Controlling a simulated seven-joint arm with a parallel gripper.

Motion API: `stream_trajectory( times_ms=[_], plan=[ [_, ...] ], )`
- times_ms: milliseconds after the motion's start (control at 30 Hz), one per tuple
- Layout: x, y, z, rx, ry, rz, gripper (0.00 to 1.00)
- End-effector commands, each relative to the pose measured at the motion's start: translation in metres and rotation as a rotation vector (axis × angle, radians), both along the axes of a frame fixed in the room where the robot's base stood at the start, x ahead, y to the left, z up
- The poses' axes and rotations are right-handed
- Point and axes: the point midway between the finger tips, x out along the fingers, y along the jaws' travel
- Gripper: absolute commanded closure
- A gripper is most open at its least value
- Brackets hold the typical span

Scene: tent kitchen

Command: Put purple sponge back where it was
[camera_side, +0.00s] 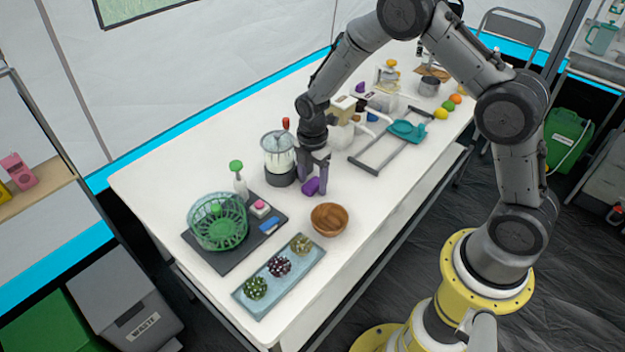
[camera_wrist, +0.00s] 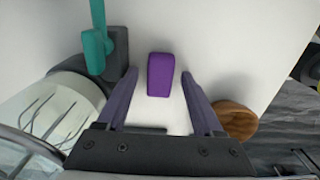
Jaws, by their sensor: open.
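The purple sponge (camera_side: 311,187) is on the white table, between the glass blender jar and the wooden bowl. My gripper (camera_side: 317,183) points down over it with its fingers open. In the wrist view the purple sponge (camera_wrist: 160,75) shows between the fingertips of my gripper (camera_wrist: 160,76), with a gap on both sides. I cannot tell how far the fingertips are above the table. A dark tray (camera_side: 213,259) holds a green basket (camera_side: 218,223), a pink sponge (camera_side: 260,207) and a blue sponge (camera_side: 270,225).
The blender jar (camera_side: 279,152) stands close left of my gripper, and the wooden bowl (camera_side: 329,219) is in front of it. A green-topped bottle (camera_side: 239,178) stands by the tray. A blue-grey dish (camera_side: 279,303) holds several round things. A grey rack (camera_side: 370,168) stands right.

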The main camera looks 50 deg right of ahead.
Motion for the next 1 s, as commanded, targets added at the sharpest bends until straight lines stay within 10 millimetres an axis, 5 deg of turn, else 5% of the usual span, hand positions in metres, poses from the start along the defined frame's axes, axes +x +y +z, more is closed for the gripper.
stream_trajectory(
  times_ms=[600, 1000],
  plan=[
    [0.001, 0.000, 0.106, 0.000, -0.003, 0.000, 0.32],
    [-0.003, 0.000, 0.130, 0.000, -0.013, -0.028, 0.32]
  ],
)
